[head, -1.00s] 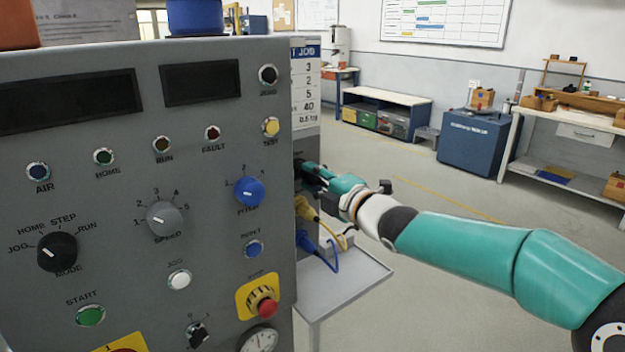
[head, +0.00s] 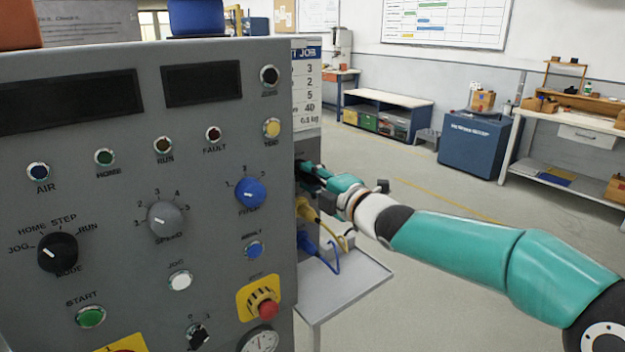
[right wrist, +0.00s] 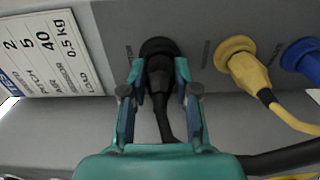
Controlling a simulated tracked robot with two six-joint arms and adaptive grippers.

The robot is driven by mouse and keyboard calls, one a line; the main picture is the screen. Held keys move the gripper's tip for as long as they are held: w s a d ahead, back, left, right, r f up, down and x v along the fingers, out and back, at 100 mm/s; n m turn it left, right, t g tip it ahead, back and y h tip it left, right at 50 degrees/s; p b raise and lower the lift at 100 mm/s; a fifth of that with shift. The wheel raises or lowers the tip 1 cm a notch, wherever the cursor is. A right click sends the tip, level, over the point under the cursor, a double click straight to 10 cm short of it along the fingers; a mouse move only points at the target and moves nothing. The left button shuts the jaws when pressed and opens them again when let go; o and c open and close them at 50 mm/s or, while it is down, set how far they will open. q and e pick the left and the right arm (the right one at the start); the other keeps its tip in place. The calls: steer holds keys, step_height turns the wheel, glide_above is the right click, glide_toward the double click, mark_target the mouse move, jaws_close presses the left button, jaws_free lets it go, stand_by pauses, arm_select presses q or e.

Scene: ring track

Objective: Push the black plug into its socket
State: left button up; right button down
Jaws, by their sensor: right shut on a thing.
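The black plug (right wrist: 160,82) is between the fingers of my right gripper (right wrist: 160,75) in the right wrist view. Its front end meets the dark round socket (right wrist: 158,46) on the grey side panel; I cannot tell how deep it sits. Its black cable (right wrist: 165,125) runs back between the fingers under the gripper's body. In the head view my right gripper (head: 316,178) is at the cabinet's right side, and the plug is mostly hidden there. My left gripper is not in view.
A yellow plug (right wrist: 246,72) and a blue plug (right wrist: 303,57) sit to the right on the same panel, with a yellow cable. The grey control cabinet (head: 120,225) fills the left. A small grey shelf (head: 345,285) juts out below the plugs.

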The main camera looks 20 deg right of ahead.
steer(key=shift+w+a, duration=0.1)
steer(key=shift+w, duration=0.1)
steer(key=c, duration=0.8)
jaws_free()
steer(key=shift+s, duration=0.1)
steer(key=v, duration=1.2)
